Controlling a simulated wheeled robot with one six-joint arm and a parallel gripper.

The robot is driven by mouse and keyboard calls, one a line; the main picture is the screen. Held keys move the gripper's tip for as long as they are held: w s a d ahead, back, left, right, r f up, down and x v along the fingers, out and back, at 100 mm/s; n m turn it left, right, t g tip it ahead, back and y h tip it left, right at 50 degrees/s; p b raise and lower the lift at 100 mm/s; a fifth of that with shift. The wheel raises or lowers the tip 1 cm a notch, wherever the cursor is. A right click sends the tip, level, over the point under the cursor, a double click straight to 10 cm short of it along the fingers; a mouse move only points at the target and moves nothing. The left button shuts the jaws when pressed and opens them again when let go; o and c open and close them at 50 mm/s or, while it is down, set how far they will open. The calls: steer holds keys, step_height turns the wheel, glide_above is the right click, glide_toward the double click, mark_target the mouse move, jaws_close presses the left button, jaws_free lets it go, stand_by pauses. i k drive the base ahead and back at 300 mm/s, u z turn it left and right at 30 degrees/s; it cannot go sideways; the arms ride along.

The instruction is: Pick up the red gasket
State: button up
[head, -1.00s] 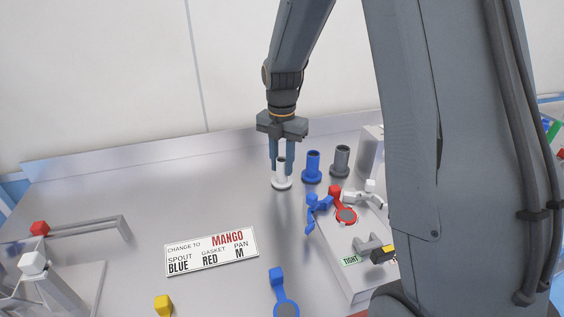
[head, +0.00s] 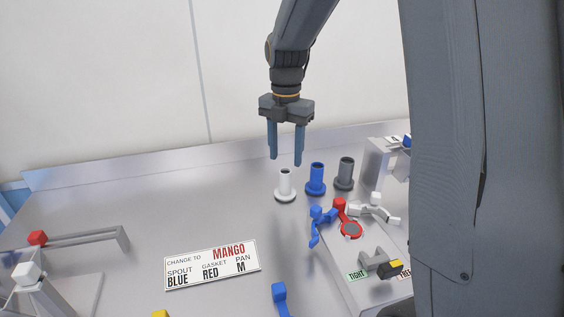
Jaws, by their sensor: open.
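The red gasket (head: 351,229) lies on the raised grey metal block at the right, a red ring around a dark grey disc with a red tab pointing up-left. My gripper (head: 286,162) is open and empty, its two blue fingers pointing down. The card (head: 211,265) on the table reads change to mango, spout blue, gasket red, pan M.
A blue spout (head: 316,179) and a grey spout (head: 345,174) stand right of the white one. Blue and white levers (head: 375,211) flank the gasket. A blue gasket-like part (head: 280,294) lies at the front. The table's left middle is clear. My arm hides the right side.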

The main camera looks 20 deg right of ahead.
mark_target(354, 230)
steer(key=k, duration=1)
